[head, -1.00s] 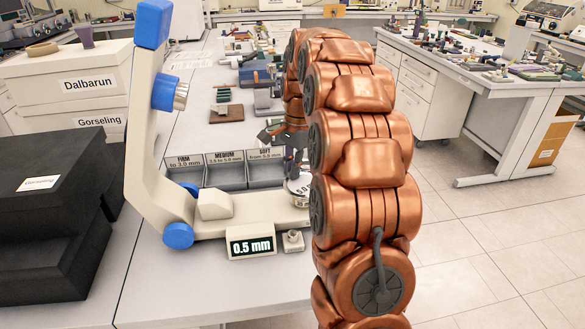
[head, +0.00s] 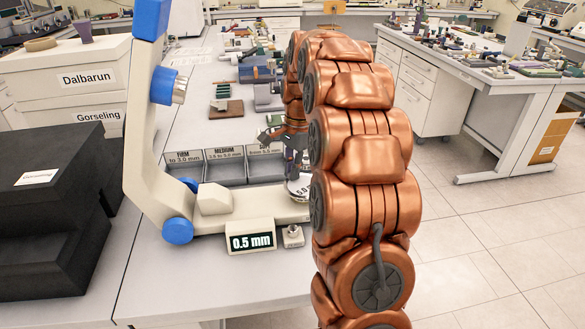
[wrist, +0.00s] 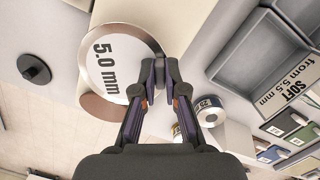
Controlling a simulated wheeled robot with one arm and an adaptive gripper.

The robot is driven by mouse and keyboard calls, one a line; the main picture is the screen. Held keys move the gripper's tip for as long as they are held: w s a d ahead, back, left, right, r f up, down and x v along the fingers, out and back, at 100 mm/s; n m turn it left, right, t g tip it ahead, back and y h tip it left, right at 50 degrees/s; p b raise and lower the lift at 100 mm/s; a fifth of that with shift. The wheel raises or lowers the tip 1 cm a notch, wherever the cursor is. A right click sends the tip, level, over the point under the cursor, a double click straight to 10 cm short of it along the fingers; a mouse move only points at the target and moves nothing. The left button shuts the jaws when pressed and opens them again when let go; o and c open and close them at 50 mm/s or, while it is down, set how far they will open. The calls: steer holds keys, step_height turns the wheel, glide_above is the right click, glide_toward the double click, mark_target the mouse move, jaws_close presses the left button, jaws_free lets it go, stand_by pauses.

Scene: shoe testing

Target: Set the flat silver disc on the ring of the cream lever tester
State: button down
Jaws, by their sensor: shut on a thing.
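The cream lever tester (head: 141,130) stands on the bench with blue knobs and a display (head: 251,241) reading 0.5 mm. The flat silver disc (head: 299,188), with a white "5.0 mm" face, is at the right end of the tester's base. In the wrist view the disc (wrist: 108,62) fills the upper left, with a shiny rim. My gripper (wrist: 161,72) is shut on its edge. In the head view my gripper (head: 297,165) is partly behind my copper arm. The tester's ring is not clearly visible, and I cannot tell whether the disc touches it.
A grey tray (head: 228,173) with firm, medium and soft compartments lies behind the tester. A small silver round piece (wrist: 208,112) is right of the fingers in the wrist view. A dark box (head: 60,235) and white boxes (head: 90,95) stand at the left.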

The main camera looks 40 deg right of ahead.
steer(key=c, duration=1.2)
jaws_free()
steer(key=shift+o, duration=0.2)
step_height(320, 180, up, 12)
steer(key=d, duration=0.1)
steer(key=shift+w+d, duration=0.15)
steer(key=shift+d, duration=0.1)
steer(key=shift+f, duration=0.1)
